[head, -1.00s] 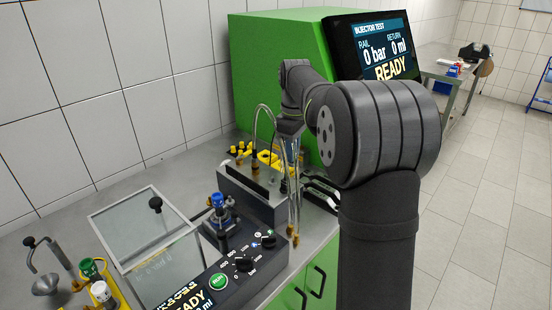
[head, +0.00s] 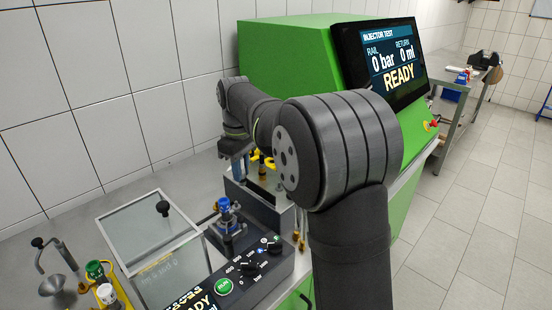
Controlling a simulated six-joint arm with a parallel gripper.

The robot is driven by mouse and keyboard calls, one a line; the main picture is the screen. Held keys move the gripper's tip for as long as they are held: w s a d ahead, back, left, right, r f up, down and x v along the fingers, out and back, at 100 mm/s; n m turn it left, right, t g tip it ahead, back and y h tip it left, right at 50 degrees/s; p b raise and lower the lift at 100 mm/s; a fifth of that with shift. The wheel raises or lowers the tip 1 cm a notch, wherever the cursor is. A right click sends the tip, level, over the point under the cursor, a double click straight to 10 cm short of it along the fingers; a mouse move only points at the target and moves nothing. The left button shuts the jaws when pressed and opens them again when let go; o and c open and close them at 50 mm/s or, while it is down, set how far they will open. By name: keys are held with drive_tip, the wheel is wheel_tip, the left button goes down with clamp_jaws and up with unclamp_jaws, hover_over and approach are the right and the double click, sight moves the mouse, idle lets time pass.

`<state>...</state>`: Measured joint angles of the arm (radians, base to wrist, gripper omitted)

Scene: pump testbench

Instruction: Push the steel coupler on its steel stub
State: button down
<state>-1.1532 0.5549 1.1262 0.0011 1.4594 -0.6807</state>
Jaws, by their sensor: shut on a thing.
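My gripper (head: 238,168) is in the head view, left of my wrist and above the dark block at the back of the testbench. Its fingers point down and are small in the picture. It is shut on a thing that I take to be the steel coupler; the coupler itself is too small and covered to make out. A blue-capped fitting (head: 226,215) stands upright on the bench in front of and below my gripper, apart from it. I cannot tell which part is the steel stub; my arm and gripper cover much of the area behind the block.
A control panel (head: 240,268) with knobs and a green button lies in front. A glass lid (head: 143,232) with a black knob is to the left. Yellow holders with green and white caps (head: 96,272) stand at front left. The green cabinet (head: 285,55) with its screen stands behind.

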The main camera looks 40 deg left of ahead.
sight(236, 202)
drive_tip(key=shift+s+a+f, duration=0.25)
drive_tip(key=shift+s+a, duration=0.05)
drive_tip(key=shift+s, duration=0.2)
drive_tip(key=shift+s+a+f, duration=0.2)
drive_tip(key=shift+s+a, duration=0.05)
drive_tip(key=shift+s, duration=0.25)
drive_tip(key=shift+f, duration=1.9)
drive_tip(key=shift+f, duration=0.25)
drive_tip(key=shift+f, duration=0.65)
drive_tip(key=shift+f, duration=0.6)
drive_tip(key=c, duration=1.2)
unclamp_jaws()
